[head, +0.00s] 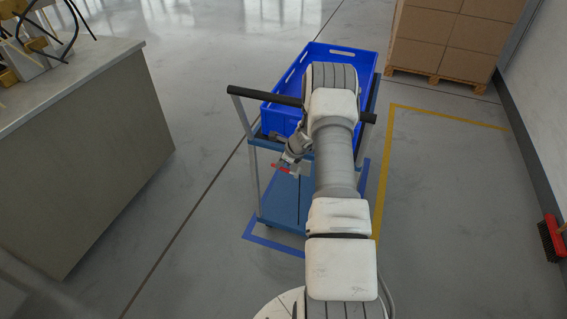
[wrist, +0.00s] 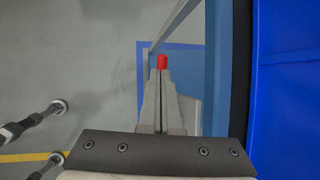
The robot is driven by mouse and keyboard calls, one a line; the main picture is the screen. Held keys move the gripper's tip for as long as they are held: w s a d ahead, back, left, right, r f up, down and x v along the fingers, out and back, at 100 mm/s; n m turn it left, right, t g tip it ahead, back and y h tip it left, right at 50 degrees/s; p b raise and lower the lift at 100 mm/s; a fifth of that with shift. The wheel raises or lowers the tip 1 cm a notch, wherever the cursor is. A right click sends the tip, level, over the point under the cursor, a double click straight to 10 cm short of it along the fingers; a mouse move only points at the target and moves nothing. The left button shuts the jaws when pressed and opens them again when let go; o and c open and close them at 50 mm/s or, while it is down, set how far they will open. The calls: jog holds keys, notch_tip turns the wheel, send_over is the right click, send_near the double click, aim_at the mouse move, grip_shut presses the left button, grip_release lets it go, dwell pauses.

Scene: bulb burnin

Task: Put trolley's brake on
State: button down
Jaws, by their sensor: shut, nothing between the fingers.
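The trolley (head: 281,196) is blue with grey posts and a black push handle (head: 262,96). It stands on the floor in front of me, partly hidden by my arm. A small red part (head: 280,167), possibly the brake lever, shows at the trolley's near end, below the handle. In the wrist view a red tip (wrist: 163,61) sits just beyond my fingertips. My gripper (wrist: 163,77) is shut with nothing between its fingers. In the head view my gripper (head: 291,158) is beside the red part; whether they touch I cannot tell.
A blue crate (head: 340,50) rests on the trolley. A counter (head: 85,150) stands left, with clear floor between. Boxes on a pallet (head: 440,79) stand behind right. Blue tape (head: 272,243) and yellow tape (head: 450,115) mark the floor. A red brush (head: 552,238) is at the right wall.

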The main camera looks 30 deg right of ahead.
jog(key=shift+b+x, duration=0.4)
jog(key=shift+x, duration=0.4)
jog(key=shift+s+a+f, duration=0.1)
jog(key=shift+a, duration=0.05)
jog(key=v, duration=0.7)
jog(key=shift+r+p, duration=0.3)
jog(key=shift+p, duration=0.1)
jog(key=shift+s, duration=0.2)
